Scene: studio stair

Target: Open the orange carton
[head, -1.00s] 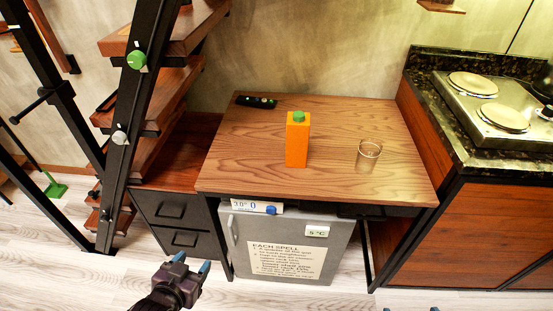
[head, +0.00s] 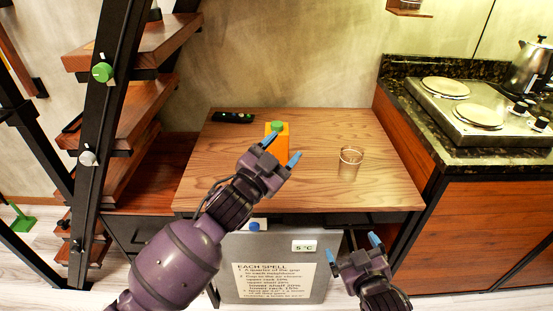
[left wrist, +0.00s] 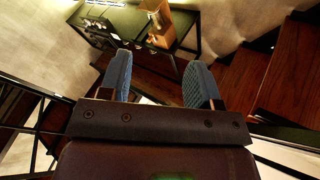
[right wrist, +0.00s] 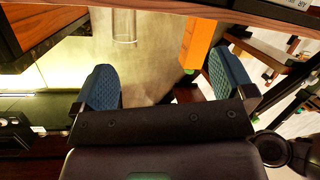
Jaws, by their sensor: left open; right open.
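The orange carton (head: 284,137) stands upright on the wooden table, with its green cap (head: 277,126) on top. My left gripper (head: 281,150) is open in front of the carton in the head view and hides its lower part. No contact between them can be made out. The carton also shows upside down in the right wrist view (right wrist: 198,42), beyond my right fingers. My right gripper (head: 353,248) is open and empty, lower and nearer, in front of the table's front edge. I cannot make out the carton in the left wrist view.
A clear glass (head: 349,164) stands on the wooden table (head: 320,125), right of the carton. A black remote-like object (head: 233,117) lies at the back left. A small fridge (head: 275,272) is beneath. Stairs stand left; a counter with hot plates (head: 447,88) stands right.

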